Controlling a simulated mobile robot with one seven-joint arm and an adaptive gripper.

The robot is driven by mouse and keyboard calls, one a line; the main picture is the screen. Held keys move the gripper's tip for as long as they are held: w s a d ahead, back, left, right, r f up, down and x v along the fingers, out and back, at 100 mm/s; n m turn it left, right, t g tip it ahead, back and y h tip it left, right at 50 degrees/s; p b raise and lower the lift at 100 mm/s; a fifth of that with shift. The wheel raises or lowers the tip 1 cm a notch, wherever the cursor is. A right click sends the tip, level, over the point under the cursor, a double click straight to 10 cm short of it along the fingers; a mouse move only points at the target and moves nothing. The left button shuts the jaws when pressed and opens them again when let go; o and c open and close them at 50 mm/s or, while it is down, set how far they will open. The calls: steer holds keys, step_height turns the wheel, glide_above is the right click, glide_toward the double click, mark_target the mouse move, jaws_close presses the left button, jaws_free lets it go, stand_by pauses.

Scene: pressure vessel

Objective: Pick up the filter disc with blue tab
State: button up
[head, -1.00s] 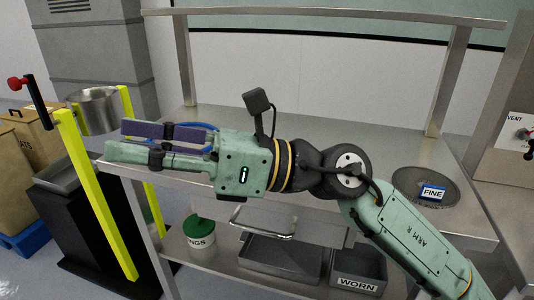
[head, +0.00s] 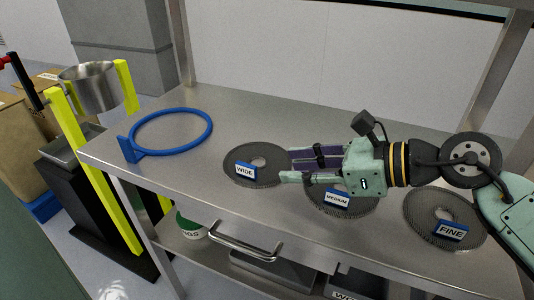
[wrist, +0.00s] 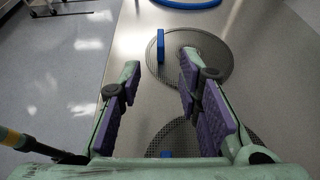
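Three dark mesh filter discs lie flat on the steel table, each with a blue tab. The WIDE disc (head: 266,177) is on the left, the MEDIUM disc (head: 352,207) in the middle and the FINE disc (head: 425,205) on the right. My gripper (head: 287,165) is open and empty above the table, its fingertips near the right edge of the WIDE disc. It partly covers the MEDIUM disc. In the wrist view, the WIDE disc (wrist: 212,58) and its upright blue tab (wrist: 161,46) show beyond and between the open fingers (wrist: 160,65).
A blue ring (head: 146,119) with a tab lies at the table's left. A steel pot (head: 92,90) stands beyond the left edge near yellow posts. The table behind the discs is clear.

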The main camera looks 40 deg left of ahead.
mark_target(249, 165)
steer(key=x, duration=0.3)
steer(key=p+x, duration=0.1)
steer(key=shift+s+a, duration=0.3)
steer(key=shift+s, duration=0.05)
steer(key=x, duration=0.1)
steer(key=p+x, duration=0.1)
steer(key=x, duration=0.1)
steer(key=p+x, duration=0.1)
steer(key=x, duration=0.1)
steer(key=shift+w+a+r, duration=0.15)
steer(key=shift+w+r, duration=0.05)
steer(key=shift+r, duration=0.1)
steer(key=shift+a+f, duration=0.1)
steer(key=shift+f, duration=0.05)
steer(key=shift+c, duration=0.4)
jaws_close()
